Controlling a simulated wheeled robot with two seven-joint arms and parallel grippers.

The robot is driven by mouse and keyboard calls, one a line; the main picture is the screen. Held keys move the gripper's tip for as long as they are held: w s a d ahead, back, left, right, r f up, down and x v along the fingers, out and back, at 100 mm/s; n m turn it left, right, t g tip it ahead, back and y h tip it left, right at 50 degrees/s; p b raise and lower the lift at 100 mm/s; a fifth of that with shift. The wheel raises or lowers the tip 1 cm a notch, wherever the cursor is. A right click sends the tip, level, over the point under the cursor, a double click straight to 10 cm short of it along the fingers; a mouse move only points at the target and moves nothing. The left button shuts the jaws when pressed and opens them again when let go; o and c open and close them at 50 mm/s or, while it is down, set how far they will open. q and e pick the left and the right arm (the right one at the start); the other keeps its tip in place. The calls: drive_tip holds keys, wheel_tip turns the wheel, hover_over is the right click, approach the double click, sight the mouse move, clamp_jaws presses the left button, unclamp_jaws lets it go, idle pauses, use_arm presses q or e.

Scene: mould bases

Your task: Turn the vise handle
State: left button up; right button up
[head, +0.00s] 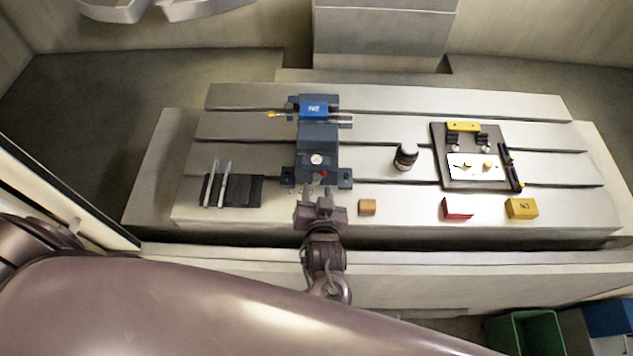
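The vise (318,138) is a dark blue-grey block on the slotted metal table, with a blue labelled piece (314,109) at its far end. A round white dial and a small red spot show on its near end. My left gripper (320,193) is at the near end of the vise, over the table's front edge. It covers the place where the vise handle would show, so I cannot make out the handle or any contact. The fingers are too small to tell open from shut. My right gripper is not in view.
On the slotted table (375,185), a dark holder with two metal bars (238,190) lies left. Right are an orange block (367,207), a dark-and-white bottle (405,157), a fixture plate (437,150), a red piece (457,209) and a yellow block (521,208). Bins (524,333) stand below.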

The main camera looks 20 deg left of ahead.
sight(316, 186)
use_arm(q)
drive_tip(key=x, duration=0.3)
drive_tip(key=shift+s, duration=0.1)
clamp_jaws()
idle(0.4)
